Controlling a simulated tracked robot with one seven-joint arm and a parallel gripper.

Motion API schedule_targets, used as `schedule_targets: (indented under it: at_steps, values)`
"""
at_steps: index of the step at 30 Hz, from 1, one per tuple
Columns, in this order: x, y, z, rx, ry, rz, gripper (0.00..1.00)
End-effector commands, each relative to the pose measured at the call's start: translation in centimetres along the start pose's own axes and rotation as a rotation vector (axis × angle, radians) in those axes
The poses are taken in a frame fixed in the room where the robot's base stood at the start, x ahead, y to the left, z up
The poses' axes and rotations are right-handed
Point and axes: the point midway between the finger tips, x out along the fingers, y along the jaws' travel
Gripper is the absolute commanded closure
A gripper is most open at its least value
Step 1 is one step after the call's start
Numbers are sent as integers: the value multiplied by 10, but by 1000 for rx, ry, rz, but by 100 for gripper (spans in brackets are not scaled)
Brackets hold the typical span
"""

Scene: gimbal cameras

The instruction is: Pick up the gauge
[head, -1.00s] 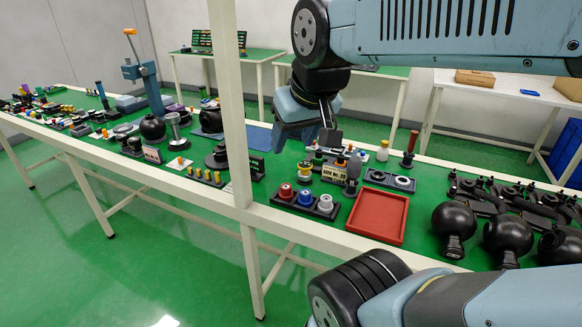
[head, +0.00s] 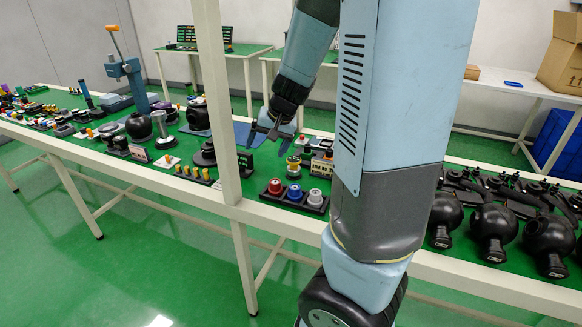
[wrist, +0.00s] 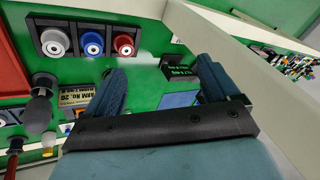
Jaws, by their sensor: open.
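A small black block with green lettering (head: 245,162) stands on the green table, partly behind the white post; it may be the gauge, but I cannot be sure. In the wrist view the block (wrist: 180,68) shows between my fingers, closer to the right one. My gripper (head: 268,136) is open and empty, above the table and behind the block in the head view. Its two spread fingers also show in the wrist view (wrist: 160,85). The lettering is too small to read.
A black holder (head: 294,207) with red, blue and white round parts lies right of the block. A yellow-and-black part (head: 293,168) and a label plate (head: 300,186) are near. A white post (head: 222,100) rises at the front edge. A blue mat (wrist: 178,99) lies beyond the block.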

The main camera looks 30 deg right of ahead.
Motion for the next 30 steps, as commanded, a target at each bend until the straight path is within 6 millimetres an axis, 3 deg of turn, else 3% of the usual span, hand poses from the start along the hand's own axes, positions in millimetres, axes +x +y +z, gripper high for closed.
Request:
schedule_targets:
  at_steps: [6,12,21,30]
  values:
    - [46,32,-31,85,59,131,12]
    - [69,64,-60,131,154,275,12]
    - [71,92,-90,149,279,423,12]
    - [78,100,-97,151,299,443,12]
